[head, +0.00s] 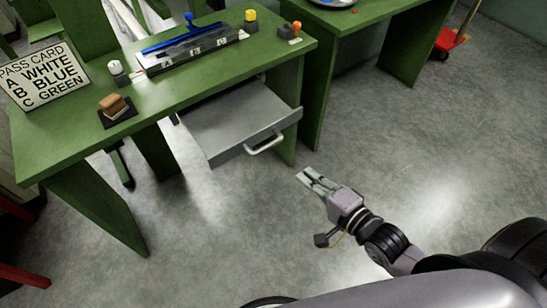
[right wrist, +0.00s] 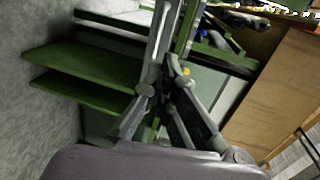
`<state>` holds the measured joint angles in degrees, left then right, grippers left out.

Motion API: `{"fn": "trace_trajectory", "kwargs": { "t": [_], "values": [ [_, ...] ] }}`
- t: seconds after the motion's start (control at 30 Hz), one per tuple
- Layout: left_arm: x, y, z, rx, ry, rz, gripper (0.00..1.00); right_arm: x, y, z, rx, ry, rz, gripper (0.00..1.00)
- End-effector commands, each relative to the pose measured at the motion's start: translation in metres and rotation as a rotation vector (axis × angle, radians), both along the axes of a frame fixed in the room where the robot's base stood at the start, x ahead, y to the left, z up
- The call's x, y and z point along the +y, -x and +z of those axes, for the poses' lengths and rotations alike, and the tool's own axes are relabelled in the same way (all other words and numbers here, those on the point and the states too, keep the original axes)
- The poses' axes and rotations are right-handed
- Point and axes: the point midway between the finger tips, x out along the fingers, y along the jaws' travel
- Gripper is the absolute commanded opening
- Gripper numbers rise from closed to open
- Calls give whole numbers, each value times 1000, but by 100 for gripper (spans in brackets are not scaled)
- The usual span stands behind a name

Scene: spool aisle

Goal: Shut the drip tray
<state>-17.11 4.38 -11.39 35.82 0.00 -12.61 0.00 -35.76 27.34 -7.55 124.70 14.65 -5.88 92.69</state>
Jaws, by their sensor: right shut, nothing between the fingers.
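The drip tray (head: 238,118) is a shallow grey metal drawer under the green table's top. It is pulled out toward the front, with a pale bar handle (head: 265,144) on its front face. My right gripper (head: 308,178) is in front of the tray, to the lower right of the handle and apart from it. Its fingers are together and hold nothing. The right gripper's fingers also show in the right wrist view, where I cannot make out the tray clearly. My left gripper is not in view.
The green table (head: 60,140) bears a pass card sign (head: 43,75), a brown block on a dark pad (head: 115,106), and a long rack with a blue tool (head: 190,48). A second green table (head: 355,20) stands at the right.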

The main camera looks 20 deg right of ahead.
Motion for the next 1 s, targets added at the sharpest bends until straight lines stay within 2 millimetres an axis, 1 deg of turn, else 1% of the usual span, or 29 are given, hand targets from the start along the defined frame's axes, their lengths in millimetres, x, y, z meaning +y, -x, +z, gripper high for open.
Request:
{"fn": "trace_trajectory", "kwargs": {
  "t": [0.03,0.17,0.4,0.6,0.7,0.8,1.0],
  "values": [
    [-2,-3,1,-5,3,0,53,2,-7,0,-3,0,-1,0],
    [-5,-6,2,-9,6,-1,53,10,-27,-4,-4,0,-1,0],
    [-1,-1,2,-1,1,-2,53,27,-71,-15,-4,2,0,0],
    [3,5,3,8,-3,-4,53,39,-102,-22,-1,4,0,0],
    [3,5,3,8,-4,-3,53,42,-112,-25,-1,3,0,0],
    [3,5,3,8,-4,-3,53,45,-118,-27,-1,4,0,0],
    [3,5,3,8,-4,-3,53,46,-121,-28,1,3,1,0]
  ]
}}
